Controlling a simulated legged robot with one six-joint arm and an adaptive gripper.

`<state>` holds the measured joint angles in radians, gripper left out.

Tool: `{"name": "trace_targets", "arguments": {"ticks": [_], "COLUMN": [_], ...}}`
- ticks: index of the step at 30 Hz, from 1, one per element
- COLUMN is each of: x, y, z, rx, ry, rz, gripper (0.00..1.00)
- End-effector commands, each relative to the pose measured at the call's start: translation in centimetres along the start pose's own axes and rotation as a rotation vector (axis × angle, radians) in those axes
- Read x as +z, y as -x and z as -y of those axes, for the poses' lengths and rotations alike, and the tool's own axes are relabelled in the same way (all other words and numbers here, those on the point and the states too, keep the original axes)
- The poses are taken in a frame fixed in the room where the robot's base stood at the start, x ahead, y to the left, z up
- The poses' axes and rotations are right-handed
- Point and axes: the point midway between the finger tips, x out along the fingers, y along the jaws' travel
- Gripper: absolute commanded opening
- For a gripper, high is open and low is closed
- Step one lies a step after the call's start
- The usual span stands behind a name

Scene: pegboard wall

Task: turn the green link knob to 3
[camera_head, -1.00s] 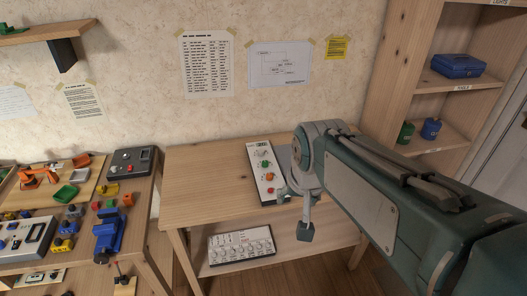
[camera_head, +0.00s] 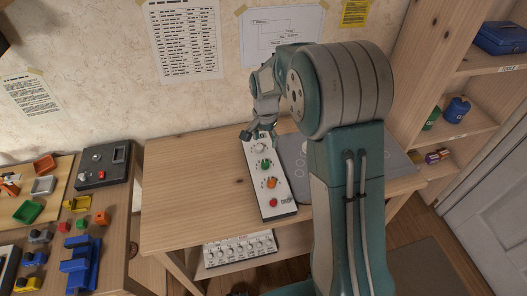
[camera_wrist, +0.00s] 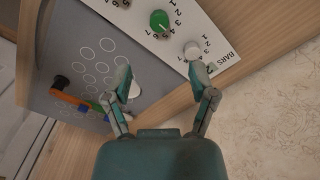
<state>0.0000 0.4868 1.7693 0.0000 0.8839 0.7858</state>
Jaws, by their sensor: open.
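The green knob (camera_head: 265,164) sits on a white panel (camera_head: 276,207) labelled BARS, between a white knob (camera_head: 260,145) and an orange knob (camera_head: 271,183). In the wrist view the green knob (camera_wrist: 159,20) is at the top, with numbers around it. Its pointer setting is too small to read surely. My gripper (camera_head: 258,134) is over the far end of the panel, by the white knob. In the wrist view my gripper (camera_wrist: 162,82) is open and empty, with its right finger close to the white knob (camera_wrist: 193,50). The green knob is beyond the fingertips.
A grey board with circles (camera_head: 400,163) lies right of the panel, partly behind my arm. A red button (camera_head: 273,202) is at the panel's near end. Another knobbed panel (camera_head: 240,248) is on the lower shelf. The table (camera_head: 190,190) left of the panel is clear.

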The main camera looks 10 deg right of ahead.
Motion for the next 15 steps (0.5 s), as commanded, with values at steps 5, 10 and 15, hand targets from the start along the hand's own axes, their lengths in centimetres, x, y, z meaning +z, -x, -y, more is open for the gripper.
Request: {"name": "trace_targets", "arguments": {"ticks": [5, 10, 15], "x": [0.0, 0.0, 0.0], "y": [-1.7, -4.8, -7.9], "z": [0.0, 0.0, 0.0], "rx": [0.004, 0.005, 0.004], "ry": [-0.001, -0.001, 0.000], "rz": [0.004, 0.005, 0.004], "gripper": [0.73, 0.73, 0.73]}}
